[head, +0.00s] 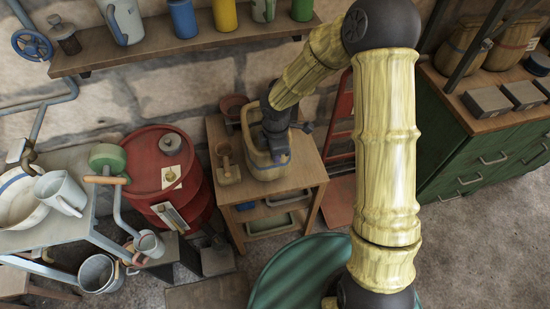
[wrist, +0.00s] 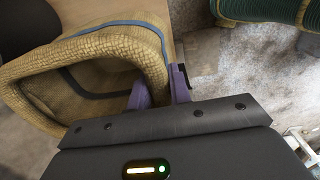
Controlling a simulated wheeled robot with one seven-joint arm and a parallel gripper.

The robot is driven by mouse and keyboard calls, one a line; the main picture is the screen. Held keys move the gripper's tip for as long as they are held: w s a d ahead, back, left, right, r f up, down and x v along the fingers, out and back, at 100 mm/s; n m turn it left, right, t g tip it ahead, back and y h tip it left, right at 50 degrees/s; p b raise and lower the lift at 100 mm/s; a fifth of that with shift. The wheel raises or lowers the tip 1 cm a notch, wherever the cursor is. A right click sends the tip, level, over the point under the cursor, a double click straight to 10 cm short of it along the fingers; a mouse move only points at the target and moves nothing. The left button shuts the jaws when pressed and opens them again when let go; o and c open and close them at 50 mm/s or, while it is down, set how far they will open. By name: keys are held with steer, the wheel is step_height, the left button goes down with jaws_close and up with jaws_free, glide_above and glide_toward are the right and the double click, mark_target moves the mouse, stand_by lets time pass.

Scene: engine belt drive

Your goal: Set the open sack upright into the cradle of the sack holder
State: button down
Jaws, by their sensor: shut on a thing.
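The open sack (head: 262,171) is tan and woven with a blue stripe. It appears roughly upright, at the small wooden table (head: 312,168) in the head view. Its thick rim and open mouth fill the left of the wrist view (wrist: 110,45). My gripper (head: 282,160) reaches down over the sack from behind. In the wrist view its purple jaws (wrist: 160,90) are shut on the sack's rim, one on each side. A dark band shows inside the mouth. I cannot make out the sack holder's cradle, nor tell whether the sack's base touches anything.
A wooden scoop-like item (head: 227,165) stands left of the sack. A red drum (head: 160,165) is further left. A shelf of jars and mugs (head: 125,55) runs above. A green cabinet (head: 465,150) is at right. A green ribbed object (head: 290,280) lies in front.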

steer(key=shift+f, duration=1.8)
steer(key=shift+f, duration=0.15)
steer(key=c, duration=1.3)
jaws_free()
steer(key=r, duration=1.2)
steer(key=shift+s+r, duration=0.15)
steer(key=shift+s, duration=0.05)
